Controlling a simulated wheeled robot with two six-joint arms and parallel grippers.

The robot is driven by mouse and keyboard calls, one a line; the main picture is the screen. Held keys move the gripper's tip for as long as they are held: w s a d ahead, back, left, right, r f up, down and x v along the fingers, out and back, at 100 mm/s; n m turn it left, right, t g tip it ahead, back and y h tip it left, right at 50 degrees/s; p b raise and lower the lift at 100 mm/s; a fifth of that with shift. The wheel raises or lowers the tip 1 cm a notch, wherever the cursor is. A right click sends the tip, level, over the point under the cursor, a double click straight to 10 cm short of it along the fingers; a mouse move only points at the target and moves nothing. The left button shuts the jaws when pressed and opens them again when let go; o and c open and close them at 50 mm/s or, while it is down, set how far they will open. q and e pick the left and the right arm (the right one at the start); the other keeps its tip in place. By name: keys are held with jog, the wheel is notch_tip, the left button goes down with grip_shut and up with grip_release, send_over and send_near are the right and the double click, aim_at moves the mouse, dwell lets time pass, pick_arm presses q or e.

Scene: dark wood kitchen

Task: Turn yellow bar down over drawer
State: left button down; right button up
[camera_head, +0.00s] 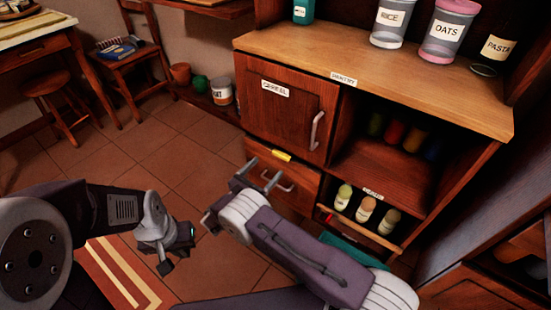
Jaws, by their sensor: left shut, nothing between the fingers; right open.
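The yellow bar (282,155) sits on the cabinet front at the top edge of a small wooden drawer (301,197). The bar lies roughly level, and its exact turn is hard to tell at this size. The drawer has a metal handle (282,187) and looks shut. My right gripper (228,194) is open and empty, in front of the drawer and lower left of the bar. It appears apart from the bar. My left gripper (180,251) is shut and empty, farther left over the floor.
Above the drawer is a cabinet door (285,112) with a metal handle. Right of it are open shelves with jars and a bottle rack (365,212). The counter (390,75) holds canisters. A stool (62,100) and chair stand at the back left. The tiled floor between is clear.

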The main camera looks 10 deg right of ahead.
aim_at(280, 155)
jog(key=b+x, duration=0.1)
jog(key=x, duration=0.2)
jog(key=b+x, duration=0.1)
jog(key=x, duration=0.2)
jog(key=shift+w+d+f+b, duration=0.2)
jog(key=shift+d+f+b, duration=0.05)
jog(key=shift+b, duration=0.1)
jog(key=shift+w+d+r, duration=0.15)
jog(key=shift+w+d, duration=0.15)
jog(key=c, duration=1.4)
